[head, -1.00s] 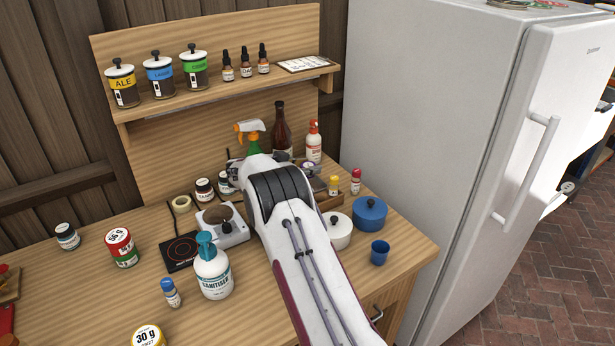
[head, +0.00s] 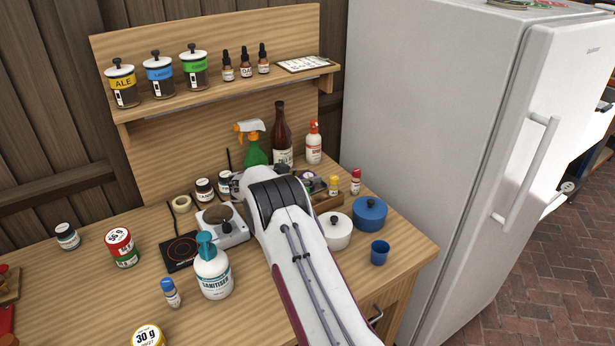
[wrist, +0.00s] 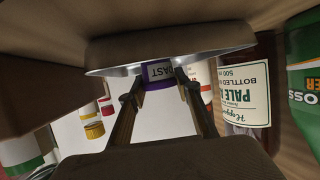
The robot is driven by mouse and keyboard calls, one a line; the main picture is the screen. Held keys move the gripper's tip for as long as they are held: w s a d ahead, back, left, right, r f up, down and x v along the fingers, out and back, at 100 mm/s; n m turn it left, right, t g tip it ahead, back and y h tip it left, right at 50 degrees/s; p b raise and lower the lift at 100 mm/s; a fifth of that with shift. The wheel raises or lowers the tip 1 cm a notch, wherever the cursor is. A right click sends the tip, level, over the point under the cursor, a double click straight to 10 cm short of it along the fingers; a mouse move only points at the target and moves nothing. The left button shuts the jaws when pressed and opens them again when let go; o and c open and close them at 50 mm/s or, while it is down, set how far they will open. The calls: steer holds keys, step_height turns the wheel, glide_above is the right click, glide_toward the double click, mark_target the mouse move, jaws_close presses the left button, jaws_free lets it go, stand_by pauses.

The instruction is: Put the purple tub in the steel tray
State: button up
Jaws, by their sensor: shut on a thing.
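The purple tub (wrist: 159,75), with a pale label, is between the two fingertips of my gripper (wrist: 160,83) in the wrist view, which is upside down. My gripper is shut on it. The steel tray (wrist: 110,55) shows as a shiny curved rim and dark side right at the tub. The tub overlaps the rim in the picture; I cannot tell whether it touches the tray.
A brown bottle (head: 282,135), a green spray bottle (head: 255,150) and a red-topped pump bottle (head: 314,145) stand close behind. A wooden caddy (head: 328,203), a white pot (head: 337,232) and a blue pot (head: 370,214) are right of my arm. A scale (head: 224,228) is left.

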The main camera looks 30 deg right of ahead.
mark_target(308, 175)
steer(key=o, duration=1.1)
steer(key=shift+r, duration=0.15)
steer(key=shift+v, duration=0.9)
steer(key=v, duration=0.3)
steer(key=shift+a+r, duration=0.1)
steer(key=shift+a, duration=0.15)
step_height(308, 175, up, 7)
steer(key=shift+d, duration=0.15)
